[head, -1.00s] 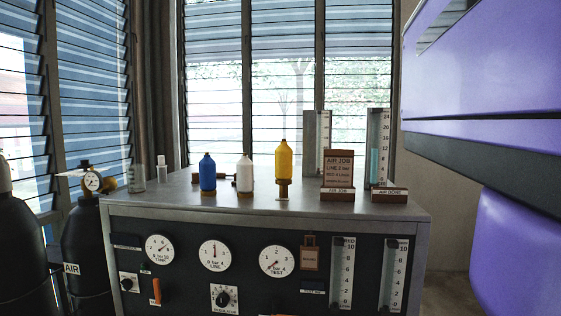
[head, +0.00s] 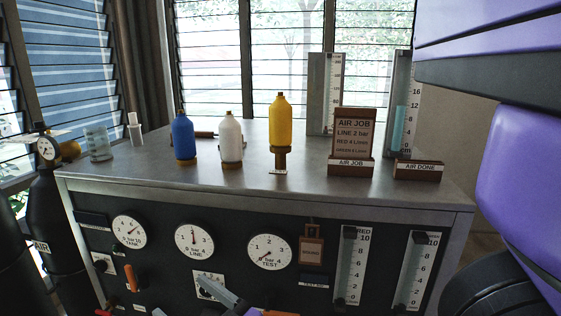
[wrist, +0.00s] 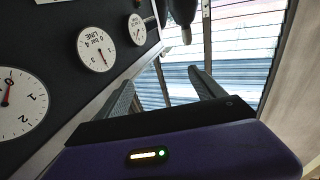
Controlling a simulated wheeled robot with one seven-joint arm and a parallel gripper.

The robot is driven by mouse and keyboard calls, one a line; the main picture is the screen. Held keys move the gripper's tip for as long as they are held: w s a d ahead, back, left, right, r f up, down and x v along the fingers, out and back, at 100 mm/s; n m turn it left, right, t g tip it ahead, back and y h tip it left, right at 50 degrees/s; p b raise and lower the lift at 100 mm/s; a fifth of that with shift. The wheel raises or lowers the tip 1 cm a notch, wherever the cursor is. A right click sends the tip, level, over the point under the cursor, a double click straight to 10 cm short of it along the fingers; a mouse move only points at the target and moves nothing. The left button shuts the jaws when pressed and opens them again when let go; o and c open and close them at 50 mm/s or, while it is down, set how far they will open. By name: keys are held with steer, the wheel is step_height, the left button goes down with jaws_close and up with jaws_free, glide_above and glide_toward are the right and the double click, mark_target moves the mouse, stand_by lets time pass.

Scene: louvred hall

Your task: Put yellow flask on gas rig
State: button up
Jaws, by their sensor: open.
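The yellow flask (head: 280,122) stands upright on a short brown post (head: 280,160) with a small label at its foot. The post is on the grey top of the gas rig (head: 105,177), a cabinet with dials and flow tubes on its dark front. My gripper (wrist: 164,88) is open and empty in the wrist view, beside the rig's dial panel. In the head view, part of my gripper (head: 218,289) shows at the bottom edge, in front of the panel and well below the flask. The flask is not seen in the wrist view.
A blue flask (head: 183,138) and a white flask (head: 231,138) stand left of the yellow one. An AIR JOB sign (head: 352,138) and AIR DONE block (head: 417,170) are to its right. A dark gas cylinder (head: 35,215) stands left of the rig.

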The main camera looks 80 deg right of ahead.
steer(key=w+d+r+m+h, duration=0.4)
steer(key=d+r+m+h, duration=0.15)
steer(key=d+r, duration=0.5)
steer(key=s+d+r+m+g+h+p, duration=0.1)
steer(key=s+d+r+m+g+h, duration=0.25)
steer(key=d+r+m, duration=0.35)
steer(key=s+d+r+m+g+h+p, duration=0.15)
steer(key=d+r+m+g, duration=0.25)
steer(key=r, duration=0.4)
steer(key=s+d+r+m+g+h, duration=0.4)
steer(key=d+r+m, duration=0.15)
steer(key=r, duration=0.25)
steer(key=s+d+r+m+g+y, duration=0.1)
steer(key=s+d+r+m+g, duration=0.3)
steer(key=m, duration=0.3)
steer(key=m+t+y+p, duration=0.2)
steer(key=m+t+y, duration=0.2)
steer(key=m+y, duration=0.85)
glide_toward(285, 117)
step_height(285, 117, down, 2)
steer(key=w+d+m+h, duration=0.1)
steer(key=w, duration=0.1)
steer(key=shift+s+b+x, duration=0.15)
steer(key=shift+b+x, duration=0.45)
steer(key=shift+x, duration=1.8)
steer(key=shift+s+b+x, duration=0.1)
steer(key=shift+b+x, duration=0.5)
steer(key=shift+x, duration=1.75)
steer(key=shift+d, duration=0.15)
